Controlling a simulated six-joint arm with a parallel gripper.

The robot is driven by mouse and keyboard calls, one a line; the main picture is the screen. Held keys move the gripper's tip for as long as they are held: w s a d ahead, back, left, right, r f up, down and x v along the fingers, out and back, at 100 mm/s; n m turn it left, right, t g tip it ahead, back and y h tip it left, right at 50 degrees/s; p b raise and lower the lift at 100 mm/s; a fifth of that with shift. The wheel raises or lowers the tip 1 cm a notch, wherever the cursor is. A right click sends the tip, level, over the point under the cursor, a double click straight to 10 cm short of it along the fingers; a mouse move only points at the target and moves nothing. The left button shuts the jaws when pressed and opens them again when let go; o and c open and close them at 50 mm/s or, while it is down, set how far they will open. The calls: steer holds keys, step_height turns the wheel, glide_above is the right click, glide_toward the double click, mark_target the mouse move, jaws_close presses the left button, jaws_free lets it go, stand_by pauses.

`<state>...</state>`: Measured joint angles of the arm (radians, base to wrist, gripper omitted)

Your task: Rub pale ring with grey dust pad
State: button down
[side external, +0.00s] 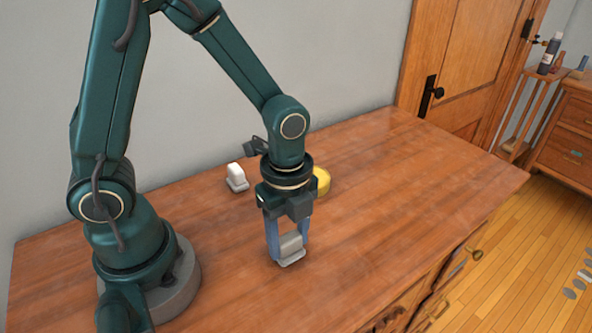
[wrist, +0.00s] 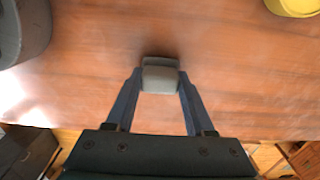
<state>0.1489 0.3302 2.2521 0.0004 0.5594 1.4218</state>
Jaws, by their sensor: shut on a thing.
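The grey dust pad (side external: 291,247) is a small block with a grey upper part and a paler base. My gripper (side external: 288,240) points down with its two blue fingers closed on the pad's sides. The pad is at or very close to the brown wooden tabletop (side external: 400,190); I cannot tell whether it touches. In the wrist view the pad (wrist: 160,76) sits between the fingertips (wrist: 161,80), roughly level. I cannot make out a pale ring on the wood in either view; the pad and gripper may hide it.
A white block-like object (side external: 236,177) stands behind my gripper to the left. A yellow round object (side external: 322,181) is partly hidden behind my gripper; it also shows in the wrist view (wrist: 293,6). The tabletop to the right is clear up to its edge.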

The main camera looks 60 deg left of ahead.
steer(key=shift+d, duration=1.25)
steer(key=shift+a, duration=0.1)
steer(key=shift+a, duration=1.6)
steer(key=shift+r, duration=3)
steer(key=c, duration=0.9)
jaws_free()
jaws_close()
